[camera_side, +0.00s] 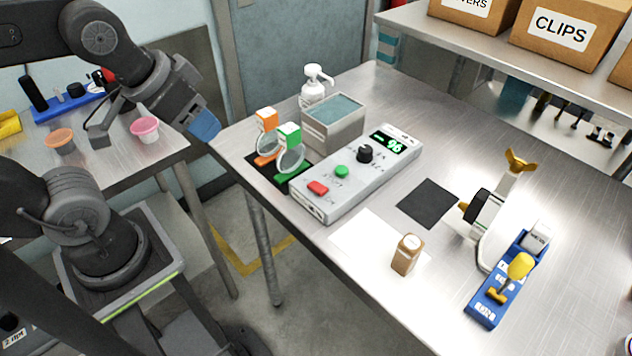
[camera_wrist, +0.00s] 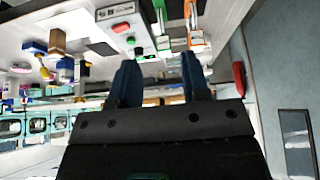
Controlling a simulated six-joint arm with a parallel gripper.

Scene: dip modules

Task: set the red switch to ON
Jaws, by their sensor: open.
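The box also bears a green button (camera_side: 342,171), a black knob (camera_side: 365,153) and a green display reading 96. I cannot tell which way the red switch is set. In the wrist view the red switch (camera_wrist: 121,28) shows small near the top. My gripper (camera_side: 205,125) is well left of the box and apart from it. In the wrist view its two blue fingers (camera_wrist: 158,80) are spread with nothing between them.
A grey bath (camera_side: 333,135), a white pump bottle (camera_side: 314,88) and orange and green holders (camera_side: 290,150) stand behind and left of the box.

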